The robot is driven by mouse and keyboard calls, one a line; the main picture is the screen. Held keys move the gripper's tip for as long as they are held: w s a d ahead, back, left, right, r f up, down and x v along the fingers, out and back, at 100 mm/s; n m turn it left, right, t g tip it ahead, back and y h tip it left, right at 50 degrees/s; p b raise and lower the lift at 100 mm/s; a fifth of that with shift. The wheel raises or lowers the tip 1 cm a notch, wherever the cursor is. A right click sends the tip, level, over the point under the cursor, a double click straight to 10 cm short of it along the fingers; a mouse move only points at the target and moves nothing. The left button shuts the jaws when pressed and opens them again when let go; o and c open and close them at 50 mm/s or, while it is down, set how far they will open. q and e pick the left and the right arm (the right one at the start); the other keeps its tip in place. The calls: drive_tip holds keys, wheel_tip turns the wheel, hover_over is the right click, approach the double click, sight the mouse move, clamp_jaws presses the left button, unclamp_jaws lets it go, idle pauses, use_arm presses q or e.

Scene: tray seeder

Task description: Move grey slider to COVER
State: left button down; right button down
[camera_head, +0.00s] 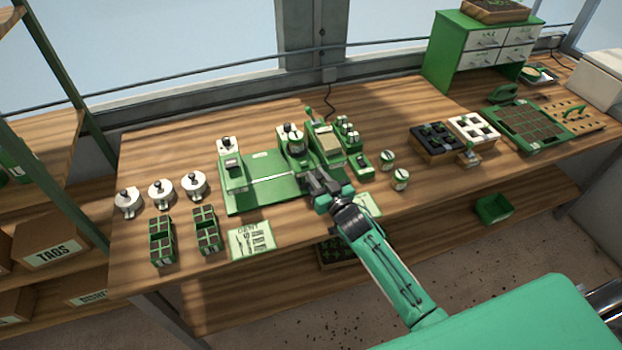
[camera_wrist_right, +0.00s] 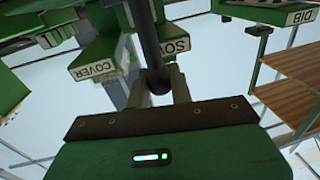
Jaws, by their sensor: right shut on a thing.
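The tray seeder (camera_head: 260,190) is a green machine on the bench, with a flat green bed and several upright units along its back and right side. My right gripper (camera_head: 318,184) is at the front right of this bed. In the right wrist view its fingers (camera_wrist_right: 161,90) are shut on a dark grey upright bar (camera_wrist_right: 150,45), apparently the grey slider. The bar passes beside the SOW label (camera_wrist_right: 169,44). The COVER label (camera_wrist_right: 95,72) is to its left and the DIB label (camera_wrist_right: 300,18) is far right; the labels look upside down. The slider's lower end is hidden.
White discs with knobs (camera_head: 161,190) and small green seedling trays (camera_head: 161,241) are left of the seeder. A printed card (camera_head: 250,241) lies in front. Small jars (camera_head: 400,179) and black and white trays (camera_head: 436,139) stand right. Bare bench lies between these groups.

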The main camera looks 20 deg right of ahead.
drive_tip(key=d, duration=0.8)
drive_tip(key=shift+w, duration=0.15)
drive_tip(key=shift+d, duration=0.1)
drive_tip(key=c, duration=1.5)
unclamp_jaws()
drive_tip(key=shift+o, duration=1.1)
drive_tip(key=shift+d, duration=0.2)
drive_tip(key=s+d+b, duration=0.2)
drive_tip(key=s+b, duration=0.2)
drive_tip(key=s, duration=0.9)
drive_tip(key=shift+s+d, duration=0.3)
drive_tip(key=shift+s, duration=0.05)
